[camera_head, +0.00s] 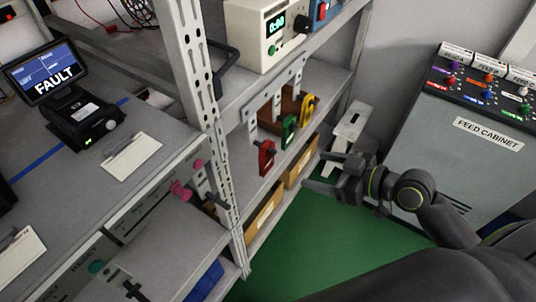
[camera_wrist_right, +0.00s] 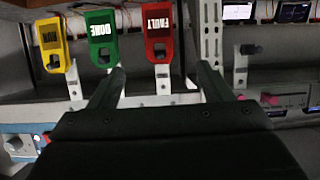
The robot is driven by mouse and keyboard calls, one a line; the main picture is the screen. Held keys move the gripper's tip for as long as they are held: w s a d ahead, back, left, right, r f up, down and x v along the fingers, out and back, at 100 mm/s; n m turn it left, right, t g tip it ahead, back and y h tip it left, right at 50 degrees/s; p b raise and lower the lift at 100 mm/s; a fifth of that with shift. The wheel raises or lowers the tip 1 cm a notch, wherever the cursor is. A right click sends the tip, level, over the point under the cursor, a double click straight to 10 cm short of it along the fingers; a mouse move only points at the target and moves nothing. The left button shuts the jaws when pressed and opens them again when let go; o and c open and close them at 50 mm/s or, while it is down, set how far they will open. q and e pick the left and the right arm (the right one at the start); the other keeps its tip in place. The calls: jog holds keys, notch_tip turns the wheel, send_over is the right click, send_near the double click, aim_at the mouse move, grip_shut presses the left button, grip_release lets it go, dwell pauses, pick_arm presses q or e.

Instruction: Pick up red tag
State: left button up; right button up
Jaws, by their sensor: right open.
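The red tag (camera_head: 266,157) hangs on a hook of the grey rack, the nearest in a row with a green tag (camera_head: 288,131) and a yellow tag (camera_head: 308,106). In the right wrist view the red tag (camera_wrist_right: 158,36) reads FAULT upside down, beside the green tag (camera_wrist_right: 102,38) and yellow tag (camera_wrist_right: 52,45). My right gripper (camera_head: 314,172) is open and empty, to the right of the tags in the head view. Its fingers (camera_wrist_right: 160,68) point toward the row, with the red tag between and beyond their tips. My left gripper is not in view.
A rack upright (camera_head: 201,90) stands left of the tags. Cardboard bins (camera_head: 265,213) sit on the shelf below. A timer box (camera_head: 268,33) is above. The feed cabinet (camera_head: 440,145) stands right. A screen reading FAULT (camera_head: 45,75) is on the left bench. Green floor (camera_head: 300,245) is open.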

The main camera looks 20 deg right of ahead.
jog(key=w+a, duration=0.2)
jog(key=p, duration=0.2)
send_near(269, 160)
jog(key=w+a, duration=0.3)
jog(key=shift+w+f, duration=0.2)
jog(key=shift+f, duration=0.15)
jog(key=shift+w+a+f, duration=0.25)
jog(key=shift+w, duration=0.05)
jog(key=shift+w+a+f, duration=0.2)
jog(key=shift+w+a, duration=0.1)
jog(key=shift+w, duration=0.1)
jog(key=shift+f+p+x, duration=0.25)
jog(key=shift+p+x, duration=0.45)
jog(key=shift+x, duration=1.35)
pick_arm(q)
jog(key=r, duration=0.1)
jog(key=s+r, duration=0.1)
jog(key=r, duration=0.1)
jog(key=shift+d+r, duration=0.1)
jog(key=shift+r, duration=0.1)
pick_arm(e)
jog(key=shift+d, duration=0.15)
jog(key=shift+s, duration=0.1)
jog(key=shift+c, duration=0.4)
jog(key=c, duration=1)
